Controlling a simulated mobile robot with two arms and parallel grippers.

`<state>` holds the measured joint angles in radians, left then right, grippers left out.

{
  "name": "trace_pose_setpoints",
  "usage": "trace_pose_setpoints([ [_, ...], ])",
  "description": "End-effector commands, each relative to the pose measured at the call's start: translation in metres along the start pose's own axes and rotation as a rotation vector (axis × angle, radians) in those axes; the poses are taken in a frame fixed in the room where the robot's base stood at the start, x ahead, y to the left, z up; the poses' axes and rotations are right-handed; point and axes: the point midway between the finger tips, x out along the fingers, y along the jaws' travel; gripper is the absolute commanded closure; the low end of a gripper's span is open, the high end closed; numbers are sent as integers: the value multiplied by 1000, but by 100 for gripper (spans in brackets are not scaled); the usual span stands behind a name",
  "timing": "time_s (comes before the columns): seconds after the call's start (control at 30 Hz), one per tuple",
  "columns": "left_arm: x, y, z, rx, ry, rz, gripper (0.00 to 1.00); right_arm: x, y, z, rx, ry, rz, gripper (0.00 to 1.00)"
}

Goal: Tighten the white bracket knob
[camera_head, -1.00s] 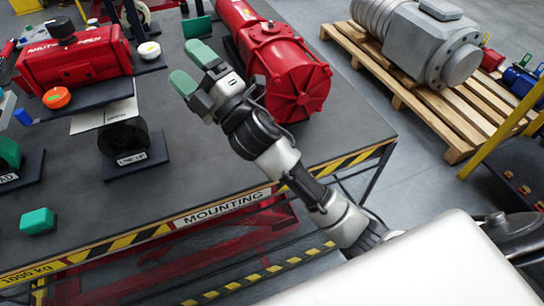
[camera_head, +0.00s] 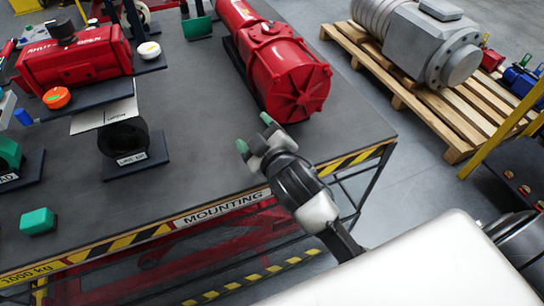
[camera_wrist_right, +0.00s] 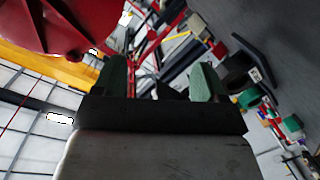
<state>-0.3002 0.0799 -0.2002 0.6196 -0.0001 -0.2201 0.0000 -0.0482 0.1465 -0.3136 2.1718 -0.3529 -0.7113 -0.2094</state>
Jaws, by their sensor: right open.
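The white knob (camera_head: 148,49) sits low on a dark bracket stand in the upper left of the head view, right of the red actuator (camera_head: 75,60). My right gripper (camera_head: 255,133) has green fingertips and is over the table's front edge area, well to the right of and nearer than the knob. It is open and empty. Its two green fingers stand apart in the right wrist view (camera_wrist_right: 160,80). I cannot make out the white knob in the wrist view. My left gripper is not in view.
An orange knob (camera_head: 56,97) is in front of the red actuator. A large red cylinder (camera_head: 285,75) lies behind my right gripper. A black ring stand (camera_head: 125,140) and a green block (camera_head: 38,221) are on the table (camera_head: 205,150). The table's middle is clear.

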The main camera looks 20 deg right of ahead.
Motion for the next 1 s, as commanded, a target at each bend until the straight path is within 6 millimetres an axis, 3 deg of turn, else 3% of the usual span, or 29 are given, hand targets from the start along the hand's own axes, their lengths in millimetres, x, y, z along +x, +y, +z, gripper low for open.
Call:
trace_pose_setpoints([
  [0.2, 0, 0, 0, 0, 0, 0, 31, -19, -11, 33, 82, -144, -58, 28],
  [0.4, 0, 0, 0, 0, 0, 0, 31, -30, -17, 49, 122, -217, -88, 28],
  [1.0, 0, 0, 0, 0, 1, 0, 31, -32, -18, 53, 129, -232, -93, 28],
])
